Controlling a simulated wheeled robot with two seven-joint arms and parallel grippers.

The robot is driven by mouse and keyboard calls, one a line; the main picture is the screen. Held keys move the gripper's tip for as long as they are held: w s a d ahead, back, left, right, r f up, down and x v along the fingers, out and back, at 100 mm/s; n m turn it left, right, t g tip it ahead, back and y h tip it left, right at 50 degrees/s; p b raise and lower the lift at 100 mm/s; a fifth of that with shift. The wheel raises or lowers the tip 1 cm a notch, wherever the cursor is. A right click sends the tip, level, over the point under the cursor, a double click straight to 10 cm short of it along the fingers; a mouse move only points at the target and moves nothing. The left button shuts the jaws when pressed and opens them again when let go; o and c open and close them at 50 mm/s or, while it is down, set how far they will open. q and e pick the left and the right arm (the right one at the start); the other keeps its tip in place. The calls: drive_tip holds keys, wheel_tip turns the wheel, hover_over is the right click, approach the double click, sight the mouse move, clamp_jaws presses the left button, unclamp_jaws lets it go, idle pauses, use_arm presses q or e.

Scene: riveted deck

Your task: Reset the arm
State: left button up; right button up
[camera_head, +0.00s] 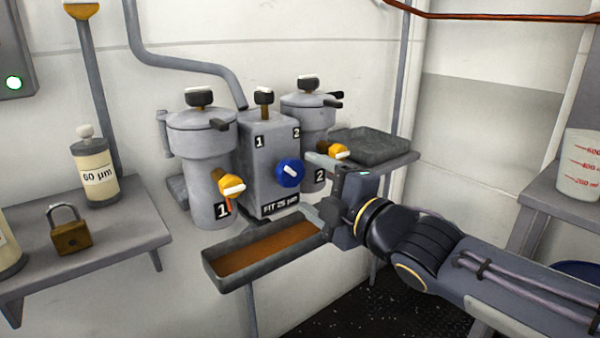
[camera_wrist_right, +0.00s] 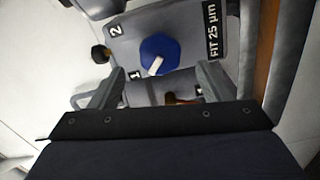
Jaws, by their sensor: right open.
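My right arm comes in from the right in the head view. Its gripper (camera_head: 312,186) is open and empty, just right of the blue knob (camera_head: 290,173) on the grey filter block (camera_head: 262,150). In the right wrist view the two fingers of that gripper (camera_wrist_right: 160,84) stand apart, and the blue knob (camera_wrist_right: 159,54) with its white bar shows beyond them, apart from the fingers. My left arm is not in view.
Canister 1 (camera_head: 199,150) with a yellow-orange valve handle (camera_head: 232,186) stands left of the block; canister 2 (camera_head: 306,115) is behind my gripper. A drip tray (camera_head: 212,272) is below, a dark tray (camera_head: 372,146) right. The left shelf (camera_head: 125,245) holds a padlock (camera_head: 70,230) and bottle (camera_head: 97,176).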

drive_tip(key=shift+s+d, duration=0.25)
drive_tip(key=shift+s, duration=0.2)
drive_tip(key=s+d+f+m+g+h, duration=0.1)
drive_tip(key=s+d+f+m+h, duration=0.2)
drive_tip(key=d+f+m, duration=0.35)
drive_tip(key=s+d+f+m+g+h, duration=0.1)
drive_tip(key=s+d+f+m+h, duration=0.25)
drive_tip(key=d+f+m, duration=0.35)
drive_tip(key=s+d+f+m+g, duration=0.1)
drive_tip(key=s+f+m+g, duration=0.2)
drive_tip(key=s+f+m, duration=0.45)
drive_tip(key=s+d+f+m+g, duration=0.2)
drive_tip(key=s+f+m+g, duration=0.25)
drive_tip(key=s, duration=0.55)
wheel_tip(320, 180, up, 34)
drive_tip(key=p, duration=3.4)
drive_tip(key=shift+r+n, duration=0.15)
drive_tip(key=shift+n, duration=0.2)
drive_tip(key=shift+a+t, duration=0.1)
drive_tip(key=shift+t, duration=0.15)
